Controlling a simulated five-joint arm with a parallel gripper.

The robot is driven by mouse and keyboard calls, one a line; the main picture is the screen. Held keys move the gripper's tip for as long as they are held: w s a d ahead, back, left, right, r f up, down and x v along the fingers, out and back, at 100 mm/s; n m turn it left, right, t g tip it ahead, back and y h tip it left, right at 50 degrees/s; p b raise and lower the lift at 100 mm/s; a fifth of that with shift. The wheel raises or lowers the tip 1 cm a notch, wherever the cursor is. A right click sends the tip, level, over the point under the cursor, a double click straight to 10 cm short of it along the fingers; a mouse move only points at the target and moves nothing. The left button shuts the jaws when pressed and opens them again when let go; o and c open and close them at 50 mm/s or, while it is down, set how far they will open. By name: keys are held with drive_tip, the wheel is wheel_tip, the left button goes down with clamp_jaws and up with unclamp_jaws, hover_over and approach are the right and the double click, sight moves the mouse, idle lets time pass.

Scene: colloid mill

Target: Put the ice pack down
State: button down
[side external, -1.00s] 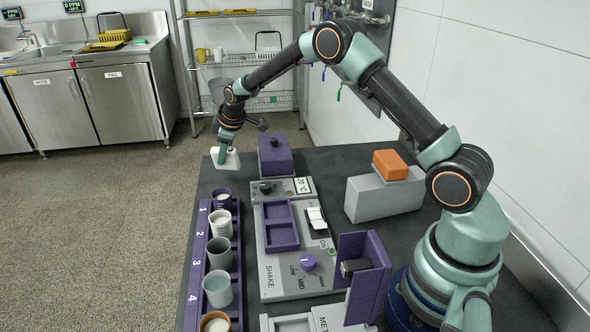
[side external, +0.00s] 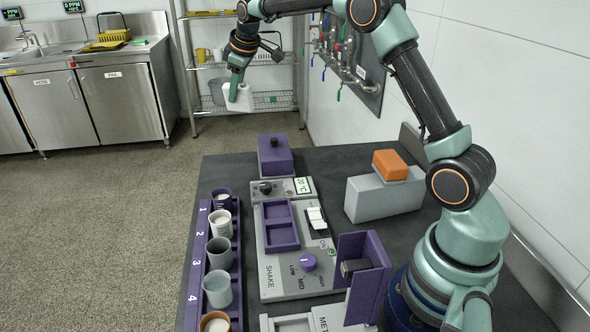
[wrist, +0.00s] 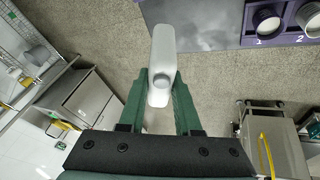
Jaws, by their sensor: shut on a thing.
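The ice pack (side external: 240,99) is a white, flat, rounded block with a round grey spot on one face. My gripper (side external: 236,86) is shut on it and holds it high in the air, beyond the far left corner of the dark bench (side external: 350,157). In the wrist view the ice pack (wrist: 162,48) stands out between the two green fingers of my gripper (wrist: 160,82). The fingers hide part of its sides. Nothing touches it from below.
A purple rack (side external: 194,262) with several cups runs along the bench's left edge. A purple box (side external: 276,160), a grey shaker panel (side external: 290,279) and a grey block (side external: 378,199) under an orange block (side external: 390,165) stand on the bench. Bare bench lies around the grey block.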

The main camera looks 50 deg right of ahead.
drive_tip(key=s+d+m+g+h, duration=0.2)
drive_tip(key=s+d+m, duration=1.3)
drive_tip(key=s+d, duration=1.2)
drive_tip(key=shift+w+d+f, duration=0.15)
drive_tip(key=shift+d+f, duration=0.2)
drive_tip(key=shift+f, duration=2.95)
drive_tip(key=shift+w+d+f, duration=0.2)
drive_tip(key=shift+d+f, duration=0.2)
drive_tip(key=shift+f, duration=2.95)
drive_tip(key=shift+w+d+f, duration=0.15)
drive_tip(key=shift+d+f, duration=0.2)
drive_tip(key=shift+f, duration=2.95)
drive_tip(key=shift+f, duration=0.15)
drive_tip(key=c, duration=0.6)
unclamp_jaws()
